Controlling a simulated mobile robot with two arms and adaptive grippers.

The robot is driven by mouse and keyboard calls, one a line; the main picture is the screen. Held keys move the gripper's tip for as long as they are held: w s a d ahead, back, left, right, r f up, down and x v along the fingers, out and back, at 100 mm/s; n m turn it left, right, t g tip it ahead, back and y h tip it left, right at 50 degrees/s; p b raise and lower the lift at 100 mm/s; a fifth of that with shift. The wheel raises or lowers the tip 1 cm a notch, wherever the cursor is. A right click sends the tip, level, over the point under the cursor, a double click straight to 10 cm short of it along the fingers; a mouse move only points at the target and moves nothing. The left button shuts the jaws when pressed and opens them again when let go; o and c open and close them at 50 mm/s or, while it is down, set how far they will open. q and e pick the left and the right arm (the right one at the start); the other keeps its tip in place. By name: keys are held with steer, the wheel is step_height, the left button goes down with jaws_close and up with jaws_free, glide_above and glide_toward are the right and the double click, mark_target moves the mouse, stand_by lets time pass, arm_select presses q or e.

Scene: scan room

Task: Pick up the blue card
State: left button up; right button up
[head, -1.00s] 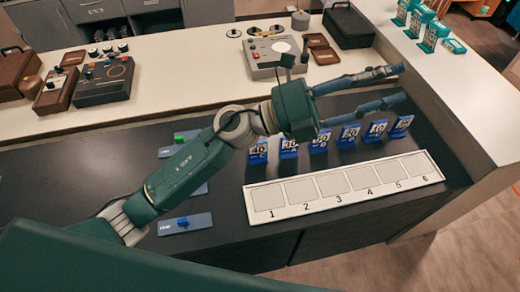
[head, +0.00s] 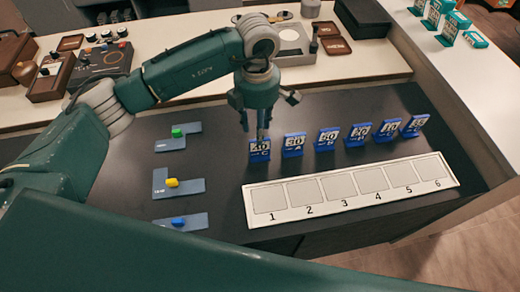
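Several blue cards with white number labels stand upright in a row on the dark counter. The leftmost blue card (head: 260,150) reads about 40 with a C, and the one beside it (head: 293,146) reads about 30 with an A. The others (head: 327,140) run to the right. My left gripper (head: 254,131) points down just above the leftmost card, its fingers apart and empty. Its fingertips are close to the card's top edge; I cannot tell whether they touch it. My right gripper is out of view.
A white strip (head: 352,205) with numbered squares 1 to 6 lies in front of the cards. Slate plates with green (head: 178,132), yellow (head: 172,183) and blue (head: 179,221) pieces lie at left. A pale counter with devices is behind.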

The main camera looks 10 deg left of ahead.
mark_target(260, 149)
arm_select(q)
steer(key=shift+f, duration=0.7)
steer(key=shift+d+f+p, duration=0.1)
steer(key=shift+f+p, duration=0.25)
steer(key=shift+p, duration=0.15)
step_height(260, 149, down, 4)
steer(key=shift+w+d+r+p, duration=0.1)
steer(key=shift+d+r+p, duration=0.05)
steer(key=shift+p, duration=0.7)
steer(key=shift+f, duration=0.4)
jaws_close()
